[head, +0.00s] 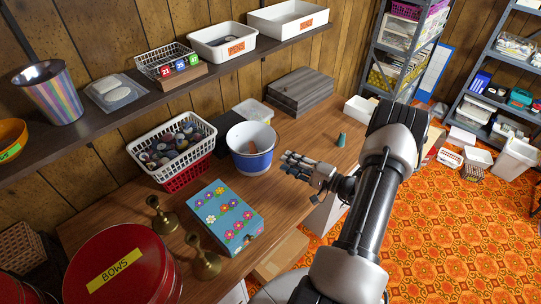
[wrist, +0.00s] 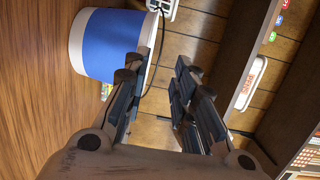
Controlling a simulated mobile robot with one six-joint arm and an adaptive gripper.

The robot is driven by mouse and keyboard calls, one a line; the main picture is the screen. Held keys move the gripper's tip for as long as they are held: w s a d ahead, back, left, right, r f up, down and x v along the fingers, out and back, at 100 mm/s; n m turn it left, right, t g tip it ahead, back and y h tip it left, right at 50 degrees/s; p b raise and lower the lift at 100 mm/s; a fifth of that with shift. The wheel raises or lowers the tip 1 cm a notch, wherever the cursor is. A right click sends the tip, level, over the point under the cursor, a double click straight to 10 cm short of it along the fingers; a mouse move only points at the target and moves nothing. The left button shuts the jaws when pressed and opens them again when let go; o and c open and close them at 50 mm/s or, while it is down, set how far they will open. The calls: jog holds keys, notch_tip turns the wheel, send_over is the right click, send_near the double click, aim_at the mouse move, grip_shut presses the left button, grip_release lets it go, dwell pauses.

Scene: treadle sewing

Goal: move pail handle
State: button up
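The pail (head: 252,162) is white with a blue band and stands upright on the wooden table. In the wrist view the pail (wrist: 108,45) fills the upper left. Its thin dark wire handle (wrist: 162,38) curves beside the pail's rim and runs down toward the gap between my fingers; whether it lies between them or behind them I cannot tell. My gripper (head: 292,164) is just right of the pail in the head view. In the wrist view my gripper (wrist: 156,68) has its two fingers apart, with nothing clearly held.
A basket of yarn-like balls (head: 170,150) and a flowered blue box (head: 222,215) stand left of the pail. Two brass candlesticks (head: 205,262) and a red BOWS tin (head: 125,270) are nearer. A small teal cone (head: 341,140) stands right. A shelf (head: 130,118) overhangs the back.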

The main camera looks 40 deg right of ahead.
jog(key=b+x, duration=0.1)
jog(key=x, duration=0.7)
grip_shut()
dwell(0.6)
